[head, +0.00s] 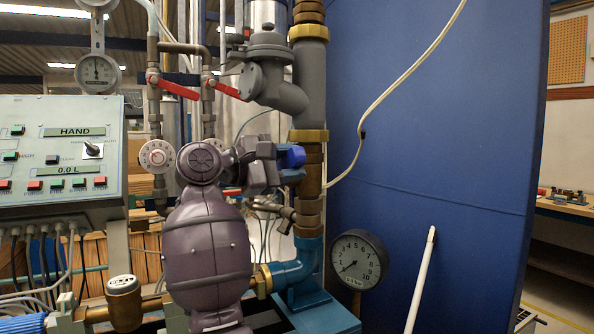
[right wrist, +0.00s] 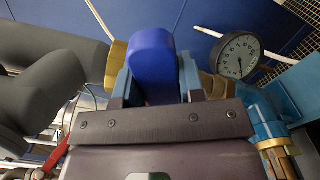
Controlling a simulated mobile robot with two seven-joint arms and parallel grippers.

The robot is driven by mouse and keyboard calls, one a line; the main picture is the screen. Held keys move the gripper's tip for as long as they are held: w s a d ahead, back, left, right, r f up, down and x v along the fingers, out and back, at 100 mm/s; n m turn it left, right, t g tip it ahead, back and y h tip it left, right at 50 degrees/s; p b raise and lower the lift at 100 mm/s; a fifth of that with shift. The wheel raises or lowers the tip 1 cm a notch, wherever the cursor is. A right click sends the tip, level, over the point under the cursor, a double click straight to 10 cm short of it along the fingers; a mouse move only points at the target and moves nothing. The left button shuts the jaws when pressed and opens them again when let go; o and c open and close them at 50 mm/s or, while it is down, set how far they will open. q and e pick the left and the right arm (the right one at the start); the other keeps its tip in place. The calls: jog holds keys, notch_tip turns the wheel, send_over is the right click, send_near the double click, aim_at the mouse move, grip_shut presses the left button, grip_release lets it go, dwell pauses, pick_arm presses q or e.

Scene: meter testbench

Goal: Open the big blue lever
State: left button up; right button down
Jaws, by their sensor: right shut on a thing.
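The big blue lever (head: 294,156) is mounted at the vertical brass-and-grey pipe, right of the middle of the head view. In the right wrist view the lever (right wrist: 152,52) stands upright between the fingers. My right gripper (head: 284,164) comes in from the lower middle and is shut on the lever. In the right wrist view its fingers (right wrist: 156,76) lie on both sides of the lever. My arm and gripper hide part of the lever and the valve behind it. My left gripper is not in view.
A round pressure gauge (head: 357,260) sits right of the blue pipe elbow (head: 291,271). Red levers (head: 178,88) are on pipes at upper left. A control panel (head: 60,150) stands at the left. A large blue wall panel (head: 430,120) fills the right.

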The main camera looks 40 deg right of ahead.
jog(key=r+n, duration=0.1)
jog(key=w+r+n+p, duration=0.1)
jog(key=shift+w+d+r+n, duration=0.15)
jog(key=shift+w+r+n, duration=0.1)
jog(key=shift+n, duration=0.15)
jog(key=shift+w+d+r+n+p, duration=0.15)
jog(key=shift+w+r+n+p, duration=0.25)
jog(key=shift+n, duration=0.5)
jog(key=w+n, duration=0.1)
jog(key=w+r+n, duration=0.1)
jog(key=n, duration=0.1)
jog(key=shift+w+d+r+p, duration=0.2)
jog(key=shift+w+d+p, duration=0.1)
jog(key=shift+w, duration=0.1)
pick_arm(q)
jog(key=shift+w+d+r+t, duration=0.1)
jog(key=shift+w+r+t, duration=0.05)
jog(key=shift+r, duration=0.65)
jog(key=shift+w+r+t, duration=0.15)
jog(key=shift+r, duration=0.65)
pick_arm(e)
jog(key=shift+w+d+r+n, duration=0.1)
jog(key=shift+w+d+n, duration=0.05)
jog(key=shift+w+n, duration=0.55)
jog(key=shift+w+d+r+n, duration=0.1)
jog(key=shift+w+n, duration=0.35)
jog(key=shift+n, duration=0.45)
